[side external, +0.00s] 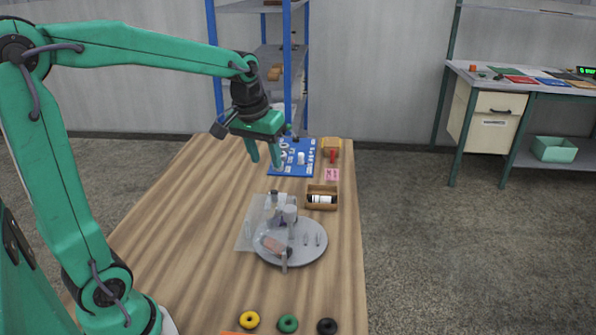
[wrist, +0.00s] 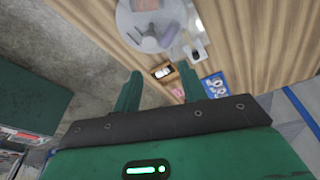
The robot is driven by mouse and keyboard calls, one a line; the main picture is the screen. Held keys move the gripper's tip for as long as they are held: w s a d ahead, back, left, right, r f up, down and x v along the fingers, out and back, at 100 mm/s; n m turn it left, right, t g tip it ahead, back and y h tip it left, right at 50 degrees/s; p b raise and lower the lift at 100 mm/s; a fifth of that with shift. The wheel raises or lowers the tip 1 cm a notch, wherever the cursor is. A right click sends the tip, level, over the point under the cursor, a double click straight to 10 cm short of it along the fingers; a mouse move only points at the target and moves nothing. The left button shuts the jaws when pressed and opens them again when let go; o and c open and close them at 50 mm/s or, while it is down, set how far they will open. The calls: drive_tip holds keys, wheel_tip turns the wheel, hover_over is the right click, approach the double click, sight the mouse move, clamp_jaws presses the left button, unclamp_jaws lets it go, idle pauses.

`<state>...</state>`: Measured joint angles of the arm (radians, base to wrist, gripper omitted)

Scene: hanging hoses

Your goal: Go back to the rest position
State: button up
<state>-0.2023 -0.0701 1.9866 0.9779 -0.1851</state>
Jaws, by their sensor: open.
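My gripper (side external: 264,154) is open and empty in the side external view. It hangs in the air above the far half of the wooden table, with its fingers pointing down. In the wrist view my gripper (wrist: 158,88) shows its two green fingers spread apart with nothing between them. Behind the fingers in that view lie the table and a small wooden box. No hanging hoses are visible in either view.
A round grey tray (side external: 315,245) with several small items stands mid-table. A wooden box (side external: 322,190) holding a white and black item, a blue board (side external: 290,170) and coloured rings (side external: 288,323) also lie there. The table's left side (side external: 185,220) is clear.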

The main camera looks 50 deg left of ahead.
drive_tip(key=s+d+m+t, duration=0.1)
drive_tip(key=s+d+m, duration=0.1)
drive_tip(key=s+d, duration=0.2)
drive_tip(key=s+d+m+t, duration=0.1)
drive_tip(key=s+d+m, duration=0.1)
drive_tip(key=s, duration=0.9)
drive_tip(key=shift+d+t+h, duration=0.3)
drive_tip(key=shift+d+t, duration=0.1)
drive_tip(key=shift+d, duration=0.45)
drive_tip(key=shift+s, duration=0.1)
